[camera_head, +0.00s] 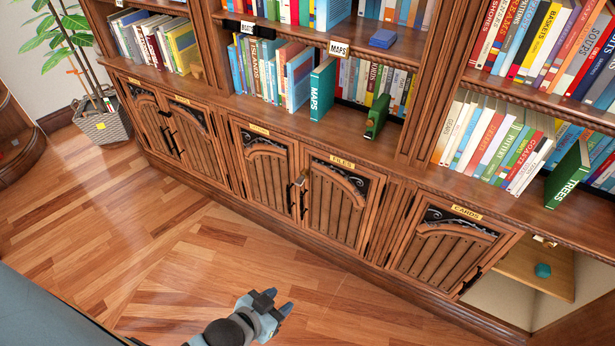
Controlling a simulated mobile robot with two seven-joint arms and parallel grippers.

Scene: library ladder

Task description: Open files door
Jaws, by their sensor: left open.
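The files door (337,208) is a brown wooden cabinet door with vertical planks and a dark scrollwork top, in the lower row of the bookcase. A brass FILES label (342,161) is fixed above it. The door looks shut. Its dark handle (303,195) is on its left edge, beside the handle of the neighbouring door (269,176). My left gripper (278,299) is at the bottom centre, over the wooden floor, apart from the door and below it in the picture. It is open with nothing between its fingers. My right gripper is not in view.
A CARDS door (447,249) is to the right, beside an open compartment with a wooden shelf (535,268) and a teal object (543,270). Books fill the shelves above. A potted plant (103,120) stands at the far left. The floor (170,240) before the cabinets is clear.

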